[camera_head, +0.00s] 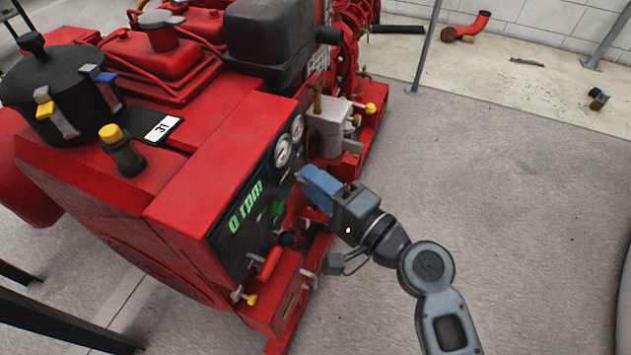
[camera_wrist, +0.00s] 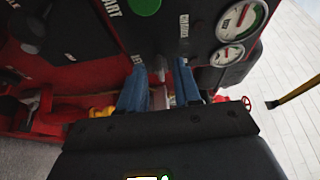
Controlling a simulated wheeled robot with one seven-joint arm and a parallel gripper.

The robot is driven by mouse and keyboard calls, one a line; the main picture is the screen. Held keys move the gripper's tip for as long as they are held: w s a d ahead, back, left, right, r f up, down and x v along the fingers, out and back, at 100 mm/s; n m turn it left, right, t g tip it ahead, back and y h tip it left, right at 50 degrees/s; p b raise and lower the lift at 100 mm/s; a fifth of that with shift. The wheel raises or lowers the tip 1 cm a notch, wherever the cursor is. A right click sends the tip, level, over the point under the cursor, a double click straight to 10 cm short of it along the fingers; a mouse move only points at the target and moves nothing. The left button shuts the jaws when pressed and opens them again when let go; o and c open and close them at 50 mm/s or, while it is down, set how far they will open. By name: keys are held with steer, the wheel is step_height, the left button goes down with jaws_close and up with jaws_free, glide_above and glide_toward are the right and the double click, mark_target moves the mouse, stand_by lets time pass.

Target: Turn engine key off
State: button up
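The red pumpset's dark control panel (camera_head: 250,215) shows a green "0 rpm" readout. My gripper (camera_head: 302,180), with blue fingers, is at the panel's right side, below the round gauges. In the wrist view the two blue fingers of my gripper (camera_wrist: 160,78) stand apart, pointing at the panel, with a visible gap between them. A small pale and reddish shape shows in that gap; I cannot tell whether it is the engine key. In the head view the fingers hide this part of the panel. A green round button (camera_wrist: 144,5) marked "START" is up and left of the fingers.
Two gauges (camera_wrist: 230,54) sit right of the fingers in the wrist view. A red lever (camera_head: 270,263) and yellow-tipped valve (camera_head: 250,298) stick out below the panel. A grey box with yellow-knobbed fittings (camera_head: 328,125) stands behind the gripper. The floor (camera_head: 530,220) at right is clear.

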steer(key=v, duration=0.7)
steer(key=shift+s, duration=0.2)
steer(key=shift+d, duration=0.15)
